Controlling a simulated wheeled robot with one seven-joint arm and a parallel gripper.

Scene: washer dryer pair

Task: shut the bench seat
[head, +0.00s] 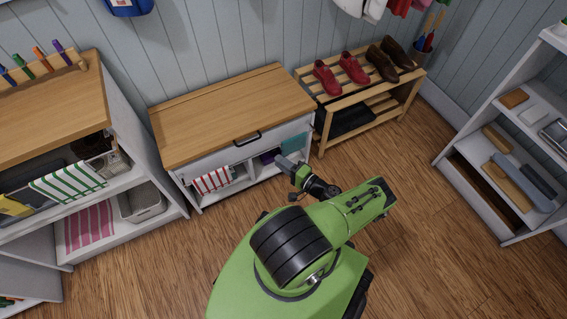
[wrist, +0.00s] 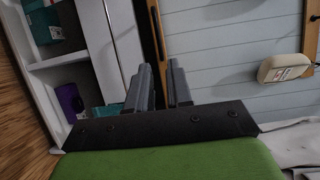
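The bench seat (head: 215,112) is a wooden lid on a white bench (head: 210,166), with a dark handle (head: 247,138) near its front edge. In the wrist view the seat (wrist: 157,28) shows edge-on as a thin wooden strip beyond my fingers, next to the white bench front (wrist: 124,38). My gripper (head: 283,164) is in front of the bench's right side, below the handle in the picture. Its two grey fingers (wrist: 160,88) stand apart with nothing between them.
A slatted shoe rack (head: 345,100) with red and brown shoes stands right of the bench. A wooden-topped cabinet (head: 50,110) stands at left, and a white shelf unit (head: 490,160) at right. Striped and teal items (head: 293,143) sit in the bench cubbies. The floor (head: 410,220) between is clear.

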